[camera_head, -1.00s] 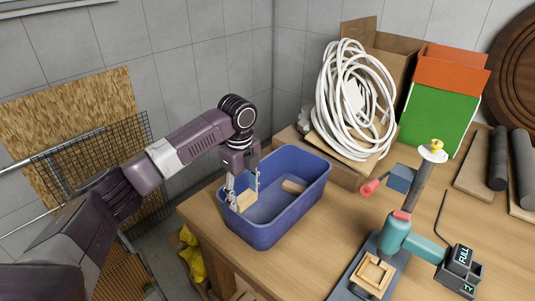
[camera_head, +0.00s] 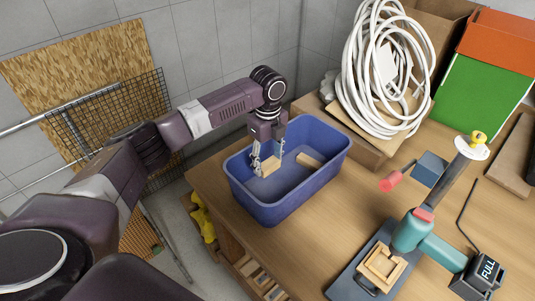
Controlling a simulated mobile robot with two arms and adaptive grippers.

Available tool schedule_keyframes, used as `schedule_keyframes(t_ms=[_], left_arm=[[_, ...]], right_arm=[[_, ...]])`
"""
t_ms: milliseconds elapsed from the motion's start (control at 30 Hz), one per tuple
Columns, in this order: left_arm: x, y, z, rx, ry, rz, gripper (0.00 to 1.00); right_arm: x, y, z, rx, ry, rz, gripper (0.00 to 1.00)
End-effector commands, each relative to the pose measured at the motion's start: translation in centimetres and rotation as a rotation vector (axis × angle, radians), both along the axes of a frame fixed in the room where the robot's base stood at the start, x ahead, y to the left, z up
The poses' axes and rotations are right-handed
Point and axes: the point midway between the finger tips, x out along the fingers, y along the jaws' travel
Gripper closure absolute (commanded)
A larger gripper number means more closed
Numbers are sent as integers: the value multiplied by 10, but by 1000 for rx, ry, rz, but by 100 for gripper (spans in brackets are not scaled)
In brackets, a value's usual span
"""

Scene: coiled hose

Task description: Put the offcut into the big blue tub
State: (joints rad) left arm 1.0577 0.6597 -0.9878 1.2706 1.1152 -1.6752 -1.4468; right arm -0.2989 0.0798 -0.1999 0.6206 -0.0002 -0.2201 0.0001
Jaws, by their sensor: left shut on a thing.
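The big blue tub (camera_head: 268,211) stands on the wooden table near its left edge. My left gripper (camera_head: 268,158) points down into the tub from above and is shut on a pale wooden offcut (camera_head: 268,167). The held offcut is within the tub's opening, near the left wall. I cannot tell if it touches the floor of the tub. A second pale wooden piece (camera_head: 309,161) lies in the tub towards the right. My right gripper is not in view.
A coiled white hose (camera_head: 386,75) leans behind the tub on the right. A red-handled item (camera_head: 390,181) and a green and orange box (camera_head: 484,85) are farther right.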

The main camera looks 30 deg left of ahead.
Motion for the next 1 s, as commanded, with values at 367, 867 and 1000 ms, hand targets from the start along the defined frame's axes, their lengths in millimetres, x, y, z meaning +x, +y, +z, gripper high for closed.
schedule_keyframes(t_ms=[367, 867, 1000], left_arm=[[0, 0, -44, 1, 0, 0, 72], [0, 1, -92, 2, -2, 0, 72], [0, 1, -106, 2, -1, 0, 72]], right_arm=[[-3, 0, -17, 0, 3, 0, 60], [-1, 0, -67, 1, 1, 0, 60], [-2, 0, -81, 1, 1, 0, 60]])
